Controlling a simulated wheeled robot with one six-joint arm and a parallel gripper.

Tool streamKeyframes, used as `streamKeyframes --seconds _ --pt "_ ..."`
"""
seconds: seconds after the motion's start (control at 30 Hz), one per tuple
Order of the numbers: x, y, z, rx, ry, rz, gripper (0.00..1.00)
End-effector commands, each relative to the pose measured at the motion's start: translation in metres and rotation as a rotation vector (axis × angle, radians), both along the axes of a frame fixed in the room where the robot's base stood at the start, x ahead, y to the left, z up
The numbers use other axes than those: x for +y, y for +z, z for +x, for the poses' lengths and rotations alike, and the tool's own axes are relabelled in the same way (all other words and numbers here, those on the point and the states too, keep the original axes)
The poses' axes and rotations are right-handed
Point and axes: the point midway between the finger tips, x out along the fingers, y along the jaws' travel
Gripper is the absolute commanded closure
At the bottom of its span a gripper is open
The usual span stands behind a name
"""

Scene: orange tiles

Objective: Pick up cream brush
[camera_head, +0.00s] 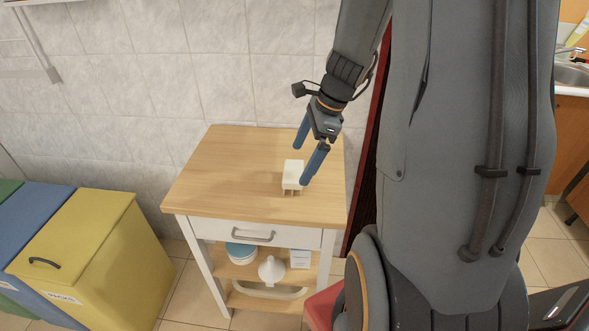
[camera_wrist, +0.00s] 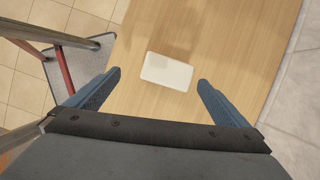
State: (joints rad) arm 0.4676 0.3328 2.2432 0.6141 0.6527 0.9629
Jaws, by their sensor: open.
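The cream brush (camera_head: 293,174) is a small pale block standing on the wooden top of a small cart. It also shows in the wrist view (camera_wrist: 167,71) as a pale rounded rectangle, ahead of and between the fingertips. My gripper (camera_head: 307,155) is open and empty, with two blue fingers. In the head view its fingers point down over the cart top, one finger at the right side of the brush and overlapping it slightly. In the wrist view my gripper (camera_wrist: 158,78) shows a gap on both sides of the brush; no contact is visible.
The cart top (camera_head: 222,181) is otherwise clear. Below are a drawer (camera_head: 240,232) and shelves with bowls (camera_head: 241,252), a white funnel-like item (camera_head: 271,269) and a small box (camera_head: 300,258). Yellow (camera_head: 85,250) and blue (camera_head: 35,230) bins stand left. A tiled wall is behind.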

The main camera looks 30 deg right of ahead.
Motion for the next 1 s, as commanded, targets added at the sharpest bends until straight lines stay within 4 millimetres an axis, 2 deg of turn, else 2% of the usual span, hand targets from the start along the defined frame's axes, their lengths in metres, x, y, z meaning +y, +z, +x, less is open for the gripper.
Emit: streamKeyframes --seconds 0.03,0.17,0.8,1.0 --pt "-0.009 0.003 0.003 0.009 -0.074 0.022 0.00" --pt "-0.014 -0.001 0.009 0.023 -0.169 0.054 0.00" --pt "0.016 -0.062 0.026 0.022 -0.164 0.053 0.00" --pt "0.017 -0.066 0.027 0.020 -0.164 0.052 0.00"
